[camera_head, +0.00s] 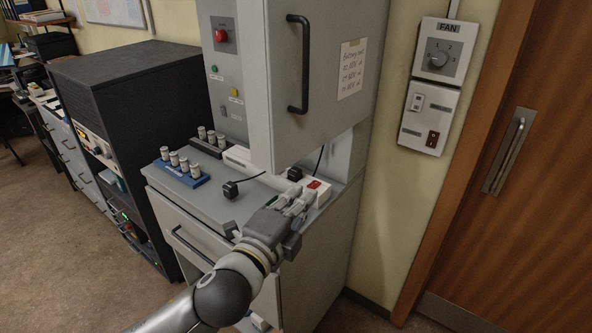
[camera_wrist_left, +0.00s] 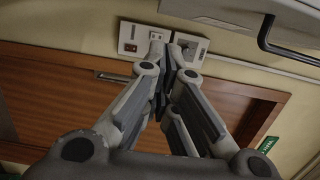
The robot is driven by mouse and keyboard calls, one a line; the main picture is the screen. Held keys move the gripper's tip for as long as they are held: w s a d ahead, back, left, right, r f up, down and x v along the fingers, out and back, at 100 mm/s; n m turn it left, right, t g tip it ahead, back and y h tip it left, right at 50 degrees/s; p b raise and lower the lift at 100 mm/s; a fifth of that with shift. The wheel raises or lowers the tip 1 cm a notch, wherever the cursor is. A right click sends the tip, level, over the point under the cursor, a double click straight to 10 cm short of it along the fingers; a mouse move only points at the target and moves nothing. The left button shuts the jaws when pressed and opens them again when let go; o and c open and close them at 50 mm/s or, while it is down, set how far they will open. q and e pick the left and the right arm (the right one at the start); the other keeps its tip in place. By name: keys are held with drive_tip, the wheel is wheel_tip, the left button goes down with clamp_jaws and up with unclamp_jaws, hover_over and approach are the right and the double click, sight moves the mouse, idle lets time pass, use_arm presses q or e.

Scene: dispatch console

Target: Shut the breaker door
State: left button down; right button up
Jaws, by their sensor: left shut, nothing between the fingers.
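The grey cabinet door (camera_head: 338,45) with a black bar handle (camera_head: 299,65) and a handwritten note (camera_head: 351,68) is at the upper middle of the head view; I take it to be the breaker door. I cannot tell whether it is fully shut. My left gripper (camera_head: 304,195) is below the door, over the counter near a white socket block, shut and empty. In the left wrist view its fingers (camera_wrist_left: 171,52) are together. The black handle shows there at upper right (camera_wrist_left: 285,47), apart from the fingers. My right gripper is not in view.
The counter (camera_head: 225,205) holds a blue rack (camera_head: 185,172) of cylinders and black plugs (camera_head: 231,190). A red-button panel (camera_head: 221,36) is left of the door. A fan switch (camera_head: 440,50) and wooden door (camera_head: 530,190) are at right. A black equipment rack (camera_head: 130,80) stands left.

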use_arm(q)
drive_tip(key=w+p, duration=0.3)
drive_tip(key=w, duration=0.4)
drive_tip(key=shift+w+a, duration=0.2)
drive_tip(key=shift+a, duration=0.15)
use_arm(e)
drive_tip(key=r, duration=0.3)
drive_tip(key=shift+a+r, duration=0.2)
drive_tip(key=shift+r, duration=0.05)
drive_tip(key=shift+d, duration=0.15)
